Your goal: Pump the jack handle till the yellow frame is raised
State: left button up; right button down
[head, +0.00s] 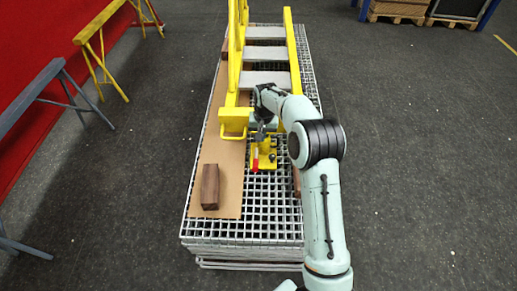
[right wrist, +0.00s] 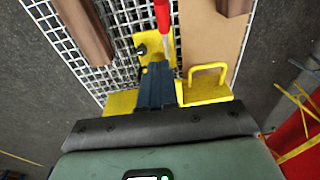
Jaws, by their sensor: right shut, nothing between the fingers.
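The yellow frame (head: 234,75) stretches away over the grating, with grey crosspieces between its rails. Its near end with a yellow loop (right wrist: 207,73) shows in the right wrist view. The yellow jack (head: 264,157) sits on the grating at that end, partly hidden by my right arm. Its red-tipped handle (head: 255,163) points toward the near side; the red grip (right wrist: 162,17) also shows at the top of the right wrist view. My right gripper (right wrist: 157,68) is shut and empty, over the jack beside the handle's lower part. Whether it touches the handle, I cannot tell. My left gripper is out of view.
A brown wooden block (head: 210,187) stands on a tan board (head: 230,175) left of the jack. The grating stack (head: 240,237) lies on a dark floor. Trestles stand at the left (head: 103,48).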

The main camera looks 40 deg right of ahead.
send_over(257, 163)
jog(key=d, duration=0.2)
notch_tip(257, 163, down, 10)
jog(key=shift+w+a+f, duration=0.1)
jog(key=shift+a+f, duration=0.6)
jog(key=shift+f, duration=0.25)
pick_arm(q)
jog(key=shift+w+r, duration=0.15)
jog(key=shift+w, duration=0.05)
pick_arm(e)
jog(key=shift+a+f, duration=0.25)
jog(key=shift+f, duration=0.25)
jog(key=shift+s, duration=0.2)
